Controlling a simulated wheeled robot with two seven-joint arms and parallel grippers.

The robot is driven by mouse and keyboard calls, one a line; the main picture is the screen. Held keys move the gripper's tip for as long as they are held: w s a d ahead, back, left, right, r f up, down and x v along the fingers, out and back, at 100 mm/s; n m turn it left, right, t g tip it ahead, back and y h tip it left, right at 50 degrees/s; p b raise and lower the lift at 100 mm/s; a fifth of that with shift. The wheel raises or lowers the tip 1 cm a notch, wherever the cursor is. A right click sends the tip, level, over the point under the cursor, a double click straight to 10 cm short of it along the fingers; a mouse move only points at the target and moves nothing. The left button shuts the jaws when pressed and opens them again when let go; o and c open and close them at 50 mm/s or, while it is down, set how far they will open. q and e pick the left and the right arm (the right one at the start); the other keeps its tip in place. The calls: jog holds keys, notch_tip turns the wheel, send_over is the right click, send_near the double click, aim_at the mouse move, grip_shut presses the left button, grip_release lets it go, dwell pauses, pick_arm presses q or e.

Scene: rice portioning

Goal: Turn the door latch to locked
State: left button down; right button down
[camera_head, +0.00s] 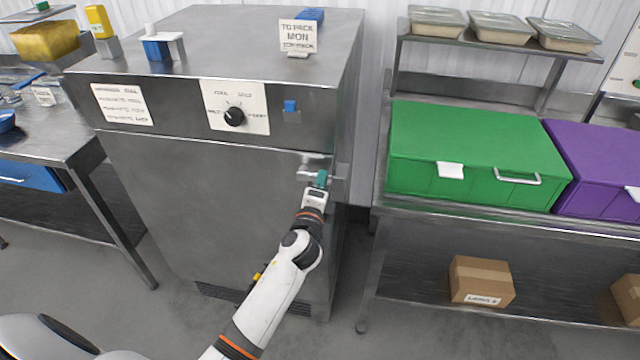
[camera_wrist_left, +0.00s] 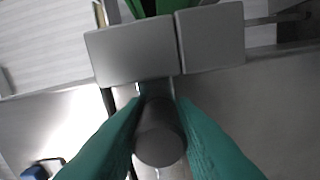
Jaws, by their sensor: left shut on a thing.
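The steel cabinet (camera_head: 200,190) has a closed front door with a latch (camera_head: 312,165) near its upper right edge. My left gripper (camera_head: 321,180) reaches up to the latch from below, its teal fingers at the latch. In the left wrist view the teal fingers (camera_wrist_left: 158,135) are shut on the latch's dark round knob (camera_wrist_left: 158,148), one on each side. Two grey blocks (camera_wrist_left: 130,52) of the latch sit side by side just above the knob in that view. The head view does not show the knob clearly behind the fingers. My right gripper is not in view.
A dial (camera_head: 234,117) and a small blue switch (camera_head: 290,105) are on the cabinet's upper panel. A sign (camera_head: 298,36) stands on top. To the right, a steel table holds a green box (camera_head: 470,150) and a purple box (camera_head: 600,165). A narrow gap separates cabinet and table.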

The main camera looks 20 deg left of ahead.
pick_arm(q)
jog(key=shift+a+r, duration=0.15)
jog(key=shift+r, duration=0.15)
jog(key=c, duration=1.4)
grip_release()
jog(key=shift+o, duration=0.7)
jog(key=shift+w+f, duration=0.1)
jog(key=shift+f, duration=0.15)
jog(key=b+v, duration=0.2)
jog(key=v, duration=1)
jog(key=shift+f, duration=0.15)
